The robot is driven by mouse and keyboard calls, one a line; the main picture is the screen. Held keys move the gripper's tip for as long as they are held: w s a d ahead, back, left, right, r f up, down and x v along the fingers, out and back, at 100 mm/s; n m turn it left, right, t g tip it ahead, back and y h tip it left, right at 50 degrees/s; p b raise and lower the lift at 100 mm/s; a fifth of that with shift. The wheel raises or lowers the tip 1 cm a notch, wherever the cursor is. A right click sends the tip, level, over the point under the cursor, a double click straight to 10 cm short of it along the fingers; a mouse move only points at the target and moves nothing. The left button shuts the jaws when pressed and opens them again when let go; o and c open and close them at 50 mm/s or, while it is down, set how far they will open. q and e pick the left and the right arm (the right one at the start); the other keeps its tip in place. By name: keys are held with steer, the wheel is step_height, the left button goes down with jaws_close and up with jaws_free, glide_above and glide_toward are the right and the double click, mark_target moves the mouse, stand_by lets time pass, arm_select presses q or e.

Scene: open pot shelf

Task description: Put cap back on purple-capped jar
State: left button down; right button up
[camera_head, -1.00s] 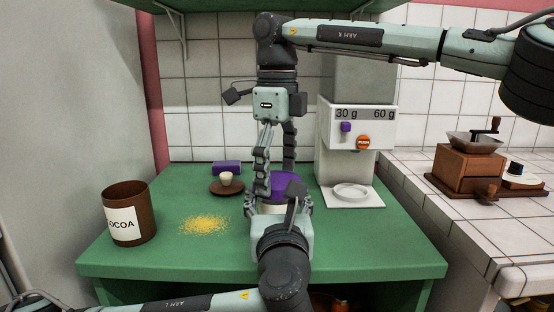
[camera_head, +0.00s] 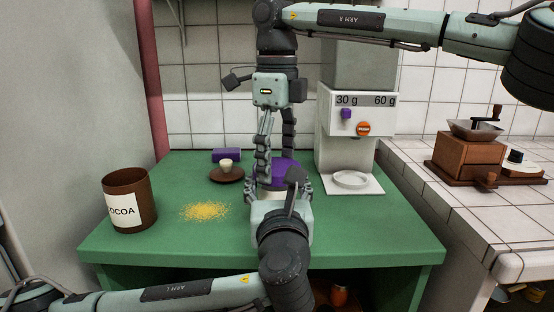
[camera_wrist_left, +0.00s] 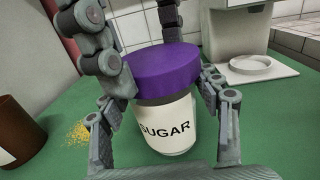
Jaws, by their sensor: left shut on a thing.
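The sugar jar (camera_wrist_left: 172,130) stands upright on the green counter (camera_head: 130,247), its label facing my left wrist camera. The purple cap (camera_wrist_left: 163,68) sits at its top, and it also shows in the head view (camera_head: 285,172). I cannot tell whether it is fully seated. My left gripper (camera_wrist_left: 165,110) is shut on the jar, with one finger on each side. My right gripper (camera_head: 276,170) points down from above, its fingers against the cap on two sides. In the head view my left wrist hides most of the jar.
An open brown cocoa jar (camera_head: 129,201) stands at the left, near spilled yellow grains (camera_head: 205,211). A brown disc with a pale knob (camera_head: 226,174) and a purple block (camera_head: 226,155) lie behind. A white dispenser (camera_head: 358,145) stands right; a wooden grinder (camera_head: 468,155) stands farther right.

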steer(key=shift+o, duration=1.1)
step_height(320, 180, up, 12)
arm_select(q)
steer(key=shift+c, duration=1.5)
jaws_free()
